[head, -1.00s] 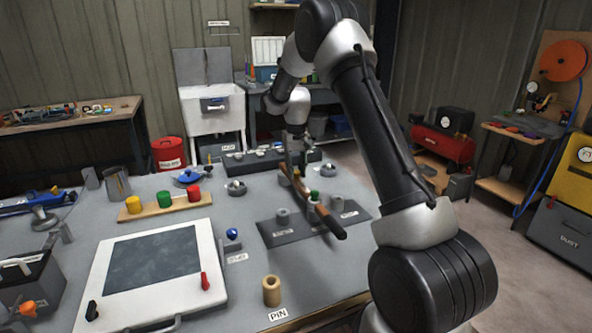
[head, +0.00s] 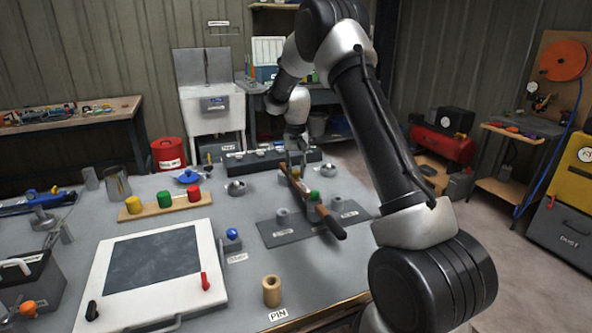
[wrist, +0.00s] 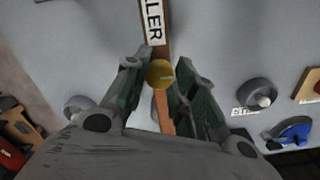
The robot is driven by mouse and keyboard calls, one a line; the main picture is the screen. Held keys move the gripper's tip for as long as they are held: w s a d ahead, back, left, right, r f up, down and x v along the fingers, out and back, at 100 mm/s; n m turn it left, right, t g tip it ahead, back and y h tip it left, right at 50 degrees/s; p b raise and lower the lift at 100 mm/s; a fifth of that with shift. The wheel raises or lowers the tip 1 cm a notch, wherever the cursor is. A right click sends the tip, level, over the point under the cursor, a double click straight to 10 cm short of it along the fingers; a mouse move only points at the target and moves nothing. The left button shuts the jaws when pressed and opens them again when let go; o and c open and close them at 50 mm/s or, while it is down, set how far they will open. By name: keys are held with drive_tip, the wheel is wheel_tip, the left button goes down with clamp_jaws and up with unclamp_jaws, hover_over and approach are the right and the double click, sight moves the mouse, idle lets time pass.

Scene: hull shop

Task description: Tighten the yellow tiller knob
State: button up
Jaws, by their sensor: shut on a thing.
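The yellow tiller knob (wrist: 160,74) shows in the wrist view, between the two fingers of my gripper (wrist: 162,65). My gripper is shut on it. The knob itself is hard to make out there.
A wooden strip (head: 165,208) holds yellow, red and green knobs. A white framed hatch (head: 212,250) lies at left front. A tan cylinder (head: 271,290) stands near the front edge.

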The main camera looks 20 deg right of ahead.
sight(296, 171)
drive_tip(key=o, duration=1.1)
drive_tip(key=shift+c, duration=0.2)
drive_tip(key=shift+r, duration=0.15)
wheel_tip(296, 171, up, 12)
